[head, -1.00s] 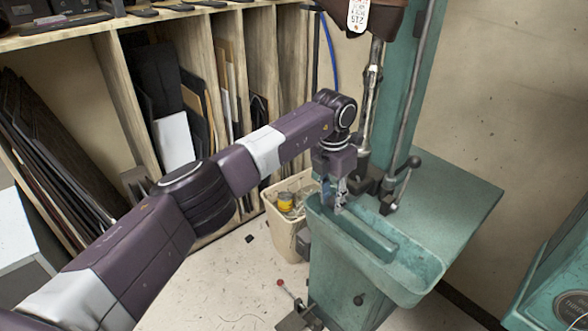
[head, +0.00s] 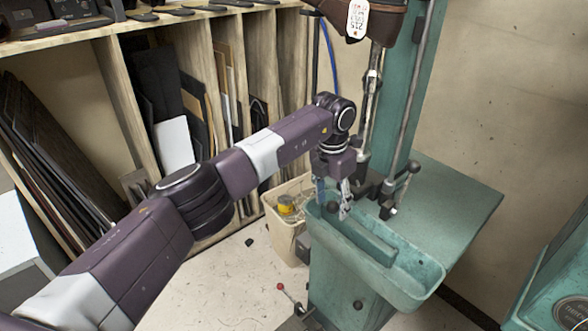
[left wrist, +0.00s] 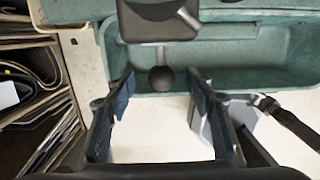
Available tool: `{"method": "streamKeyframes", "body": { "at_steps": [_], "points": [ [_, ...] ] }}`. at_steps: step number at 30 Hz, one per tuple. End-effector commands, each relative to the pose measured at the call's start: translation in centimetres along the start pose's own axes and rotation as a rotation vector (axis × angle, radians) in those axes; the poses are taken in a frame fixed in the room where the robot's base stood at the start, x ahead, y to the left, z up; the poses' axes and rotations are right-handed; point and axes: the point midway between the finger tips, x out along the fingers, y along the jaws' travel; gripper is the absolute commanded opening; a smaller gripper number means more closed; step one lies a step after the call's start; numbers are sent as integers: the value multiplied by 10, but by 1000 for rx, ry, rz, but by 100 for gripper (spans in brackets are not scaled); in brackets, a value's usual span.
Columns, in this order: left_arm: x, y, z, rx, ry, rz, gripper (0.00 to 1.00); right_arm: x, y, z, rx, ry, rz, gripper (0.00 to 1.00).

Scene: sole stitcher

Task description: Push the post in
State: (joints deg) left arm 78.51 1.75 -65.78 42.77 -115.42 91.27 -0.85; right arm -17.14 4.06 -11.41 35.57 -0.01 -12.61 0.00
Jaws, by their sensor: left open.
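The green sole stitcher (head: 335,270) stands right of centre in the head view, with a trough (head: 415,285) on its front. A dark ball knob (left wrist: 161,79) on a short metal rod sticks out from a dark block (left wrist: 158,22) in the left wrist view; it is probably the post's end. The knob also shows small in the head view (head: 332,207). My left gripper (head: 333,201) is open and points down over the trough's left end. In the left wrist view its two fingers (left wrist: 160,112) stand either side of the knob, with clear gaps. My right gripper is out of view.
A cream bin (head: 285,232) with a yellow item stands behind the trough's left end. A dark lever (head: 402,187) stands on the machine, right of my gripper. Wooden shelving (head: 130,80) with upright sheets fills the left. The floor (head: 225,285) in front is mostly bare.

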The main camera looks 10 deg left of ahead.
Motion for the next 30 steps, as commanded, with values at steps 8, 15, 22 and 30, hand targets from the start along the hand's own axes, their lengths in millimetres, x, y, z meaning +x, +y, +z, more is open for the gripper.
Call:
{"method": "streamKeyframes", "body": {
  "at_steps": [8, 15, 22, 30],
  "points": [
    [-34, -1, -3, 3, -5, -1, 49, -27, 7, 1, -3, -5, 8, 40],
    [-57, 0, -8, 2, -1, 0, 49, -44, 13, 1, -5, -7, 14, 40],
    [-68, -1, -12, 4, 0, -1, 49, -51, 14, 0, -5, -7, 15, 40],
    [-67, -1, -12, 3, 1, -1, 49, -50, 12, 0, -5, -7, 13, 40]
  ]
}}
